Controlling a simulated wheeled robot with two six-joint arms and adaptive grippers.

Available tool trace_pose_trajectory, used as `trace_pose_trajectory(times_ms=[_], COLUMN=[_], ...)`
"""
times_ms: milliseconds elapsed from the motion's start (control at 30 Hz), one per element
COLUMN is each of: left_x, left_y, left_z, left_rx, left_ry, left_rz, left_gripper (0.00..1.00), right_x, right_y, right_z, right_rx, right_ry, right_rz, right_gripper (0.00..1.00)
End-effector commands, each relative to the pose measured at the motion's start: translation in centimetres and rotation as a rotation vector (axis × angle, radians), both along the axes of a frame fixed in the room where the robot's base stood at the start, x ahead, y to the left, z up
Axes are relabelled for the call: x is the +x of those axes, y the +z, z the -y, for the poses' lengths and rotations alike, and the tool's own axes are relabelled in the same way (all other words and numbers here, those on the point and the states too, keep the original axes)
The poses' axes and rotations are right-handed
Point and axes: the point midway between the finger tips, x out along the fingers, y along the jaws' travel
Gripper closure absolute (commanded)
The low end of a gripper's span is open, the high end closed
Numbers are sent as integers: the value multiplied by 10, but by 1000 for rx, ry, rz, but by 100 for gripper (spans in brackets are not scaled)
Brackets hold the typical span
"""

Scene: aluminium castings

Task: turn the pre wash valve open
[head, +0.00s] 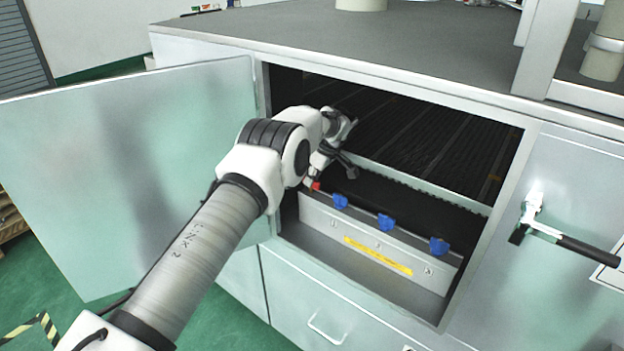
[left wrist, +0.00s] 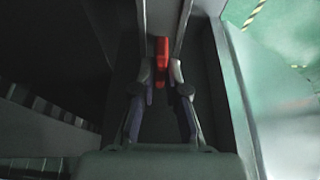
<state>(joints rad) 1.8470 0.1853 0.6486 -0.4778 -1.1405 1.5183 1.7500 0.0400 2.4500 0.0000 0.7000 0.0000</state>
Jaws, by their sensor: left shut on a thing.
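A red valve handle (head: 315,186) sits at the left end of a row on the top edge of a pale panel (head: 375,248) inside the open cabinet. Blue valve handles (head: 340,201), (head: 386,222), (head: 438,245) stand to its right. My left gripper (head: 320,179) reaches in through the opening and is shut on the red handle. The left wrist view shows the red handle (left wrist: 161,60) between the two fingers of my left gripper (left wrist: 163,76). The panel's labels are too small to read, so I cannot tell which handle is marked pre wash. My right gripper does not show.
The cabinet door (head: 130,165) stands swung open to the left of my arm. The opening's frame (head: 490,215) bounds the right side. Dark slats (head: 425,130) lie behind the panel. A black-handled lever (head: 570,240) sticks out from the front at the right.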

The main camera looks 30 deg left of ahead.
Motion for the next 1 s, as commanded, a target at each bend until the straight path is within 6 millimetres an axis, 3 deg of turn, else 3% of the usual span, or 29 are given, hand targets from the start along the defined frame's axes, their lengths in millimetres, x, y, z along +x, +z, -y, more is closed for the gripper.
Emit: trace_pose_trajectory(times_ms=[200,233,267,300,633,1000], left_x=[1,1,1,1,1,0], left_y=[1,1,1,1,5,65], left_z=[1,1,1,1,2,28], left_rx=[-1,-1,0,0,0,1], left_ry=[0,0,0,0,-1,-2], left_rz=[3,3,3,3,3,3], left_gripper=[100,77,66,62,62,62], right_x=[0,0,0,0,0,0], right_y=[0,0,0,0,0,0], right_z=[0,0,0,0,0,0], right_rx=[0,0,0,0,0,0], right_ry=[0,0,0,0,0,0], right_rz=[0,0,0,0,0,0], right_gripper=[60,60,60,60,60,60])
